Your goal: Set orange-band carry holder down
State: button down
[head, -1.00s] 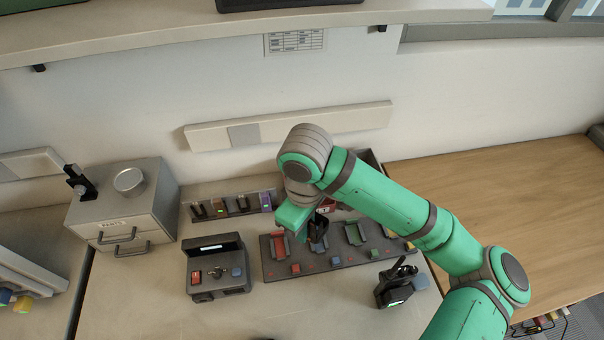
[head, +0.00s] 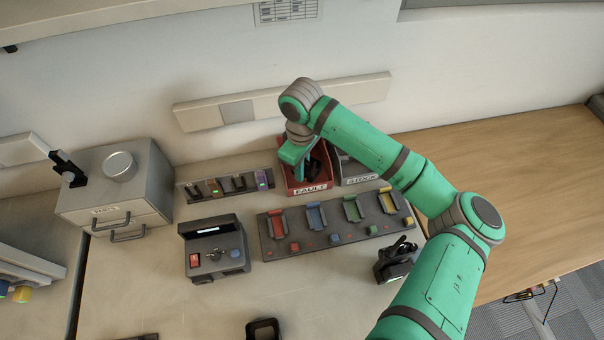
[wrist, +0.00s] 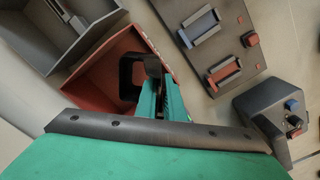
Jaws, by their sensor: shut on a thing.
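My gripper (head: 298,160) is at the red bin labelled FAULT (head: 309,189), at the back of the bench. It is shut on a black, loop-shaped holder (head: 317,172). In the wrist view the black holder (wrist: 131,67) shows within the outline of the red bin (wrist: 93,88), beside the green finger of my gripper (wrist: 152,95). I cannot tell whether the holder touches the bin floor. No orange band is visible on it; my gripper hides part of it.
A grey STOCK bin (head: 361,180) stands right of the red bin. A dark rack with coloured slots (head: 333,238) lies in front. A grey console (head: 214,250), a dark holder with a device (head: 396,262) and a black loop holder (head: 264,328) stand nearer. The left front bench is largely clear.

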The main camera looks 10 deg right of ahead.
jog(key=shift+w+d+f, duration=0.15)
jog(key=shift+w+f, duration=0.35)
jog(key=shift+f, duration=0.1)
jog(key=shift+w+d+f, duration=0.15)
jog(key=shift+w+f, duration=0.3)
jog(key=shift+f, duration=1.65)
jog(key=shift+f, duration=0.1)
jog(key=c, duration=1.9)
grip_release()
jog(key=shift+o, duration=0.2)
notch_tip(320, 180, up, 12)
